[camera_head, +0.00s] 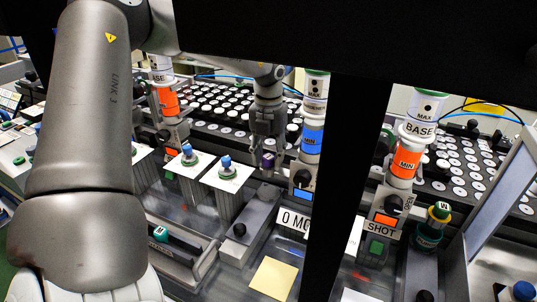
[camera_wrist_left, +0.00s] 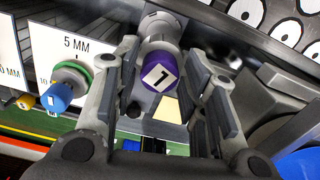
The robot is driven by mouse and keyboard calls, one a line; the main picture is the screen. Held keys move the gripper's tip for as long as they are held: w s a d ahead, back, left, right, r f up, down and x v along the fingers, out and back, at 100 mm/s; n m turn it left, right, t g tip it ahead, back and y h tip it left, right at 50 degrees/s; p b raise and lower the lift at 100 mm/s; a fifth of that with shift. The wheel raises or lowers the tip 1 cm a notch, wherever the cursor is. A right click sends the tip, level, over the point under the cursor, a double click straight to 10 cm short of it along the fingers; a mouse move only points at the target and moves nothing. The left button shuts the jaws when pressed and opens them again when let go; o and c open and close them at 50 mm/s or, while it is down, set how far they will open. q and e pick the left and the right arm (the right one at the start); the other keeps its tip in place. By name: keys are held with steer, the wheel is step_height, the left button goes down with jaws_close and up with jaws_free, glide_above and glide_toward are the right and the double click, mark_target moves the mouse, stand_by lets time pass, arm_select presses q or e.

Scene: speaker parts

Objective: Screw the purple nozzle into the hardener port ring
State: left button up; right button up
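The purple nozzle (camera_wrist_left: 160,72), marked with a white label "1", shows its end face to the left wrist camera, with a grey cylindrical part behind it. In the head view the purple (camera_head: 268,160) shows small, just below my left gripper (camera_head: 268,138). In the left wrist view my left gripper (camera_wrist_left: 163,85) has its fingers apart on both sides of the nozzle, with a gap at the right finger. The dispenser with the blue MIN band (camera_head: 312,139) stands just right of the gripper; its label is partly hidden. I cannot make out the hardener port ring. My right gripper is not in view.
Blue-topped pieces (camera_head: 227,161) stand on white cards left of the gripper. A grey box with a black knob (camera_head: 239,230) and a yellow note (camera_head: 273,278) lie in front. Racks fill the back.

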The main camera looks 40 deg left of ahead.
arm_select(q)
steer(key=n, duration=1.2)
steer(key=shift+c, duration=0.4)
steer(key=c, duration=0.5)
steer(key=m, duration=0.6)
steer(key=shift+m, duration=0.3)
steer(key=m, duration=0.5)
steer(key=shift+m, duration=0.3)
